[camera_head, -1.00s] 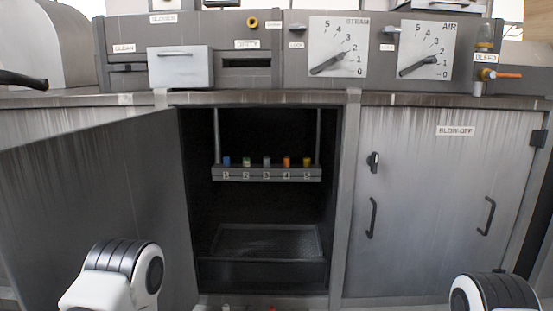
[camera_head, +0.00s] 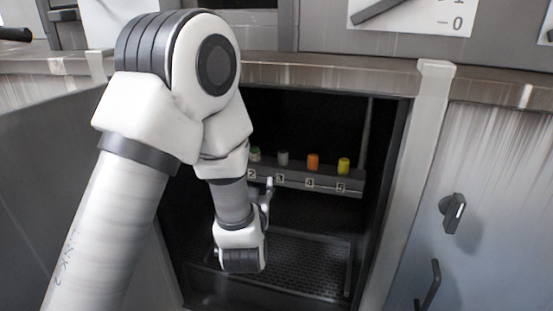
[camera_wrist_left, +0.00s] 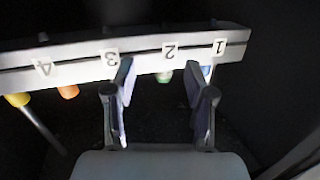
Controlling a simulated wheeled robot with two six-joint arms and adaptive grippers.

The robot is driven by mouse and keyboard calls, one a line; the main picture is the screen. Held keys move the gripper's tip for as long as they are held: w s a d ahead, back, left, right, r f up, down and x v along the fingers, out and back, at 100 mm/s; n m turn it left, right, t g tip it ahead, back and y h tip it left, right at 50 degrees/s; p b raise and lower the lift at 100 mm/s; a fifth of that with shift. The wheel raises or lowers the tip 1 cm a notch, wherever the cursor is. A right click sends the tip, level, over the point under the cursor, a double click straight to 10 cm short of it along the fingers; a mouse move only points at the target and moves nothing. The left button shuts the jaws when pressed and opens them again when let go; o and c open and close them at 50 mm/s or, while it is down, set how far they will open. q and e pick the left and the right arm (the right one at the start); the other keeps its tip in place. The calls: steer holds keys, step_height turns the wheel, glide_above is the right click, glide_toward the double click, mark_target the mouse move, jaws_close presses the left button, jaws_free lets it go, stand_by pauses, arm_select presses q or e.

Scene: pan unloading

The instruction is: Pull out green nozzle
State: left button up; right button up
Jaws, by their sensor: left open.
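The green nozzle (camera_head: 255,154) sits in slot 2 of the grey numbered rack (camera_head: 310,183) inside the open cabinet. In the left wrist view, which is upside down, the green nozzle (camera_wrist_left: 164,76) shows beside label 2. My left gripper (camera_wrist_left: 160,80) is open, its two fingers pointing toward the rack. The green nozzle shows between the fingers; I cannot tell whether they touch it. In the head view my left gripper (camera_head: 267,192) is at the rack's left part, mostly hidden by its own arm. My right gripper is not in view.
A grey nozzle (camera_head: 283,158), an orange one (camera_head: 313,161) and a yellow one (camera_head: 343,166) stand in the other slots. A blue nozzle (camera_wrist_left: 206,70) is close to one finger. The cabinet's right post (camera_head: 418,150) and open door (camera_head: 60,190) flank the opening.

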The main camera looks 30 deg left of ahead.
mark_target(254, 155)
arm_select(q)
step_height(254, 155, up, 5)
steer(key=s, duration=0.1)
steer(key=shift+n+t, duration=0.3)
steer(key=shift+t, duration=0.1)
steer(key=p+x, duration=0.1)
steer(key=x, duration=0.1)
steer(key=p+x, duration=0.1)
steer(key=x, duration=0.2)
steer(key=p+x, duration=0.1)
steer(key=x, duration=0.1)
steer(key=shift+w+a+f, duration=0.2)
steer(key=shift+w+f, duration=0.15)
steer(key=shift+f, duration=0.05)
steer(key=shift+a+p, duration=0.15)
steer(key=shift+p, duration=0.15)
steer(key=shift+s+r, duration=0.1)
steer(key=shift+s, duration=0.1)
steer(key=shift+w, duration=0.25)
jaws_close()
steer(key=shift+s, duration=0.1)
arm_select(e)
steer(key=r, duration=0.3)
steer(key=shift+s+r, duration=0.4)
